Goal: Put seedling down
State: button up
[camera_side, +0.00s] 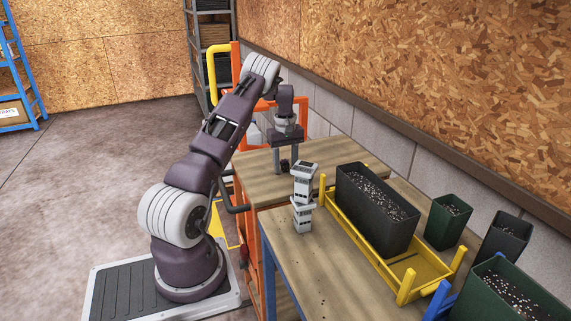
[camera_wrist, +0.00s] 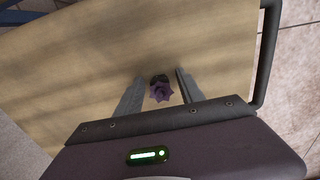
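The seedling is a small plant with purple, pointed leaves and a dark base. In the wrist view the seedling (camera_wrist: 160,91) stands between my two fingers, with a visible gap on each side. In the side view the seedling (camera_side: 284,165) is a small dark shape low between the fingers, at the far wooden table (camera_side: 345,158). My gripper (camera_side: 285,170) points straight down over that table. It is open around the seedling, and the fingers (camera_wrist: 158,76) do not appear to touch it. Whether the base rests fully on the tabletop is hard to tell.
A white and grey stacked device (camera_side: 303,190) stands at the near table's left edge. A yellow rack (camera_side: 425,266) holds a long black planter of soil (camera_side: 372,225). Several soil-filled pots (camera_side: 447,222) stand at right. The far tabletop is mostly clear, with a wall behind.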

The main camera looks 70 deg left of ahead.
aim_at(287, 165)
notch_tip(287, 165, up, 13)
jog(key=d+r+m+t, duration=0.1)
jog(key=d+r+m, duration=0.1)
jog(key=d+r, duration=0.5)
jog(key=d+r+m+t, duration=0.1)
jog(key=d+r+m, duration=0.2)
jog(key=d, duration=0.7)
jog(key=d+r+m+t, duration=0.1)
jog(key=d+r+m, duration=0.1)
jog(key=d+r, duration=0.5)
jog(key=s+d+m+t, duration=0.1)
jog(key=s+d+m, duration=0.65)
jog(key=d, duration=0.75)
jog(key=s+d+f+m, duration=0.1)
jog(key=s+d+f, duration=0.1)
jog(key=s, duration=0.4)
jog(key=s+d+f+m+t, duration=0.1)
jog(key=s+d+f+m, duration=0.1)
jog(key=s, duration=0.4)
jog(key=shift+d+f+t, duration=0.3)
jog(key=shift+d+f, duration=0.5)
jog(key=shift+d, duration=0.25)
jog(key=shift+o, duration=0.2)
jog(key=shift+w+m, duration=0.1)
jog(key=shift+m, duration=0.15)
